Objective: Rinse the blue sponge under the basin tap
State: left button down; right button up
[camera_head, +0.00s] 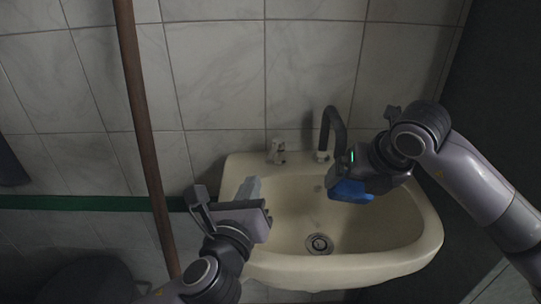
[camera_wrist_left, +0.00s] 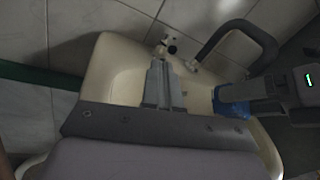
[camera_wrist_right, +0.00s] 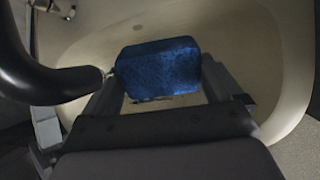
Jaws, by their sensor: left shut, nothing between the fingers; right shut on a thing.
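The blue sponge (camera_head: 351,191) is in my right gripper (camera_head: 345,186), which is shut on it above the right part of the basin (camera_head: 290,262). In the right wrist view the sponge (camera_wrist_right: 158,68) sits between the two fingers, over the cream bowl. The black curved tap spout (camera_head: 333,122) rises at the basin's back edge, just left of my right gripper. My left gripper (camera_head: 250,188) is shut and empty over the basin's left rim. In the left wrist view its fingers (camera_wrist_left: 162,72) point toward the handle (camera_wrist_left: 169,46).
A brown vertical pole (camera_head: 143,120) stands left of the basin, close to my left arm. A tiled wall (camera_head: 220,80) is behind the basin. The drain (camera_head: 319,243) lies uncovered in the bowl. A dark wall is at the right.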

aim_at(274, 152)
pick_arm(q)
jog(key=w+a+n+g, duration=0.1)
jog(key=w+a+n, duration=0.1)
jog(key=n, duration=0.1)
jog(key=w+a+n+g+y, duration=0.1)
jog(key=w+n, duration=0.1)
jog(key=n, duration=0.1)
jog(key=w+a+n+y, duration=0.1)
jog(key=w+a+n, duration=0.1)
jog(key=n, duration=0.1)
jog(key=shift+w+a+f+g, duration=0.3)
jog(key=shift+w+f+g, duration=0.1)
jog(key=w+a+r+n+g, duration=0.2)
jog(key=w+a+n+g, duration=0.3)
jog(key=n, duration=0.8)
jog(key=s+r+n+g+h, duration=0.5)
jog(key=r+n+g+h, duration=0.1)
jog(key=r+n, duration=0.15)
jog(key=shift+n, duration=0.55)
jog(key=x, duration=1)
jog(key=shift+w+d, duration=0.1)
jog(key=shift+d, duration=0.35)
jog(key=shift+s+d+r, duration=0.15)
jog(key=shift+d, duration=0.45)
jog(key=shift+s+d+r, duration=0.15)
jog(key=shift+d, duration=0.45)
jog(key=shift+s+d+r, duration=0.1)
jog(key=shift+s+d, duration=0.05)
jog(key=shift+d, duration=0.5)
